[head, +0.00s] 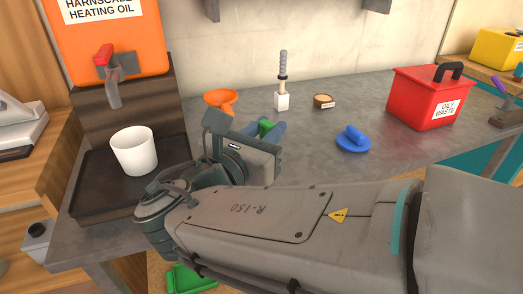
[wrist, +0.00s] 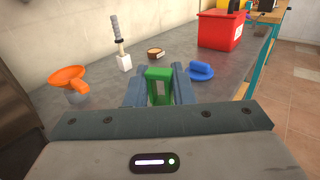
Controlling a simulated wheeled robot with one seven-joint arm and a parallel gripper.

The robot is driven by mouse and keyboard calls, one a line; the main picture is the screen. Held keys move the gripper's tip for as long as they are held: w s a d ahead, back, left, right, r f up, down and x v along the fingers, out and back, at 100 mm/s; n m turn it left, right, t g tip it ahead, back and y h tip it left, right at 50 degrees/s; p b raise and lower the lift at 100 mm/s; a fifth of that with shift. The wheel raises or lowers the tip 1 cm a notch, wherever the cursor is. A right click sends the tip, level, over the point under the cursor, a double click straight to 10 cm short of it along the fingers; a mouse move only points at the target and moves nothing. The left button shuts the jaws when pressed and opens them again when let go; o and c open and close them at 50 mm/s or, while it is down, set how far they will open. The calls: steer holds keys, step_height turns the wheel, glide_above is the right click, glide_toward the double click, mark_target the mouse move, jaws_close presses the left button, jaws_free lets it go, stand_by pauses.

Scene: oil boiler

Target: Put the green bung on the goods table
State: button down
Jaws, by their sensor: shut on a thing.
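The green bung (wrist: 158,86) is between the two blue-grey fingers of my gripper (wrist: 160,88) in the wrist view. The gripper is shut on it. In the head view only a small part of the green bung (head: 265,127) shows past my gripper (head: 270,130), and the rest is hidden. The grey goods table (head: 312,147) lies beneath and beyond my gripper. I cannot tell whether the bung touches the table top.
A white cup (head: 134,152) stands on the dark tray at left.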

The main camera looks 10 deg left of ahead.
steer(key=w+a+f+b, duration=0.1)
steer(key=w+f, duration=0.1)
steer(key=f, duration=0.1)
steer(key=w+a+f+b, duration=0.1)
steer(key=w+f+b, duration=0.1)
steer(key=f, duration=0.1)
steer(key=w+a+f+b, duration=0.1)
steer(key=w+f, duration=0.2)
steer(key=shift+r, duration=0.15)
steer(key=c, duration=1.3)
jaws_free()
steer(key=shift+o, duration=0.2)
steer(key=p+v, duration=0.2)
steer(key=v, duration=1)
steer(key=shift+p, duration=0.3)
